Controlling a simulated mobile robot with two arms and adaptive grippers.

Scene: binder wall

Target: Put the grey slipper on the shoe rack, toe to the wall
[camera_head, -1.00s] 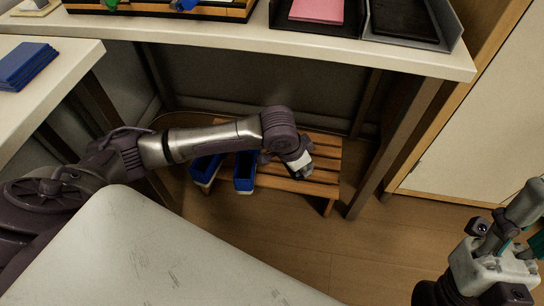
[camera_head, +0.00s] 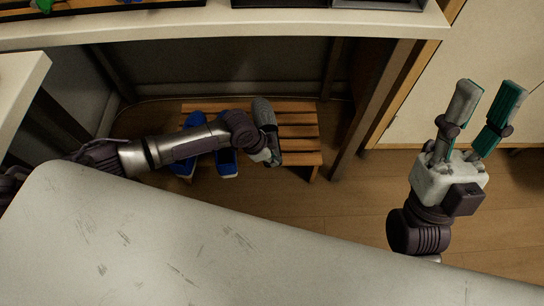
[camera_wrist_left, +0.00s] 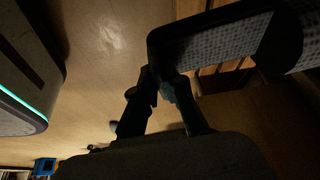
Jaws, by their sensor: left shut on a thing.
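The grey slipper (camera_head: 263,110) is at the end of my left arm, over the right part of the wooden shoe rack (camera_head: 298,132). My left gripper (camera_head: 272,142) is shut on it at its near end; the far end points towards the wall. In the left wrist view my left gripper's dark fingers (camera_wrist_left: 165,88) meet at the slipper's edge, and its grey textured surface and dark rim (camera_wrist_left: 222,42) fill the upper right. I cannot tell whether the slipper touches the slats. My right gripper (camera_head: 492,97) is open and empty, far right of the rack.
A pair of blue slippers (camera_head: 227,163) is on the left part of the rack, partly hidden by my left arm. A desk (camera_head: 300,22) overhangs behind, with its leg (camera_head: 372,110) right of the rack. A pale tabletop (camera_head: 180,240) fills the front. Slats right of the grey slipper are bare.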

